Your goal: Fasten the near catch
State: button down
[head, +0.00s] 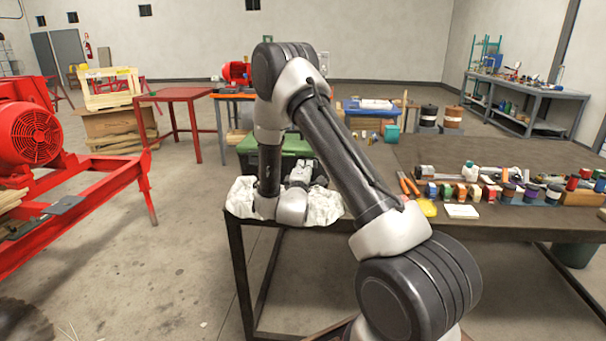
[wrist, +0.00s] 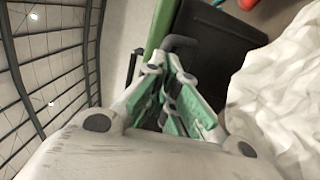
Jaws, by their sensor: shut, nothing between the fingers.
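A box with a green lid (head: 290,143) stands on the table behind my arm in the head view. In the wrist view a green strip of the lid (wrist: 161,28) runs beside the box's dark side (wrist: 213,42). A dark bent piece (wrist: 184,42), possibly the near catch, shows at that side, just beyond my fingertips. I cannot tell whether it is fastened or whether I touch it. My gripper (wrist: 174,78) is shut and empty, pointing at this piece; it also shows in the head view (head: 302,166), partly hiding the box's front.
A crumpled white cloth (head: 242,200) lies under my wrist at the table's left corner and shows beside the fingers in the wrist view (wrist: 283,95). Pliers (head: 408,184), a yellow item (head: 428,208) and several small containers stand to the right.

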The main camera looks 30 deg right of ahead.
jog(key=shift+w+d, duration=0.15)
jog(key=shift+w+d+r+g+y, duration=0.2)
jog(key=shift+r+g+y, duration=0.35)
jog(key=shift+g, duration=0.25)
dwell(0.4)
jog(key=w+r+g+y, duration=0.1)
jog(key=w+d+r+g+y, duration=0.1)
jog(key=g, duration=0.1)
jog(key=shift+r, duration=0.1)
dwell(0.4)
jog(key=shift+r, duration=0.8)
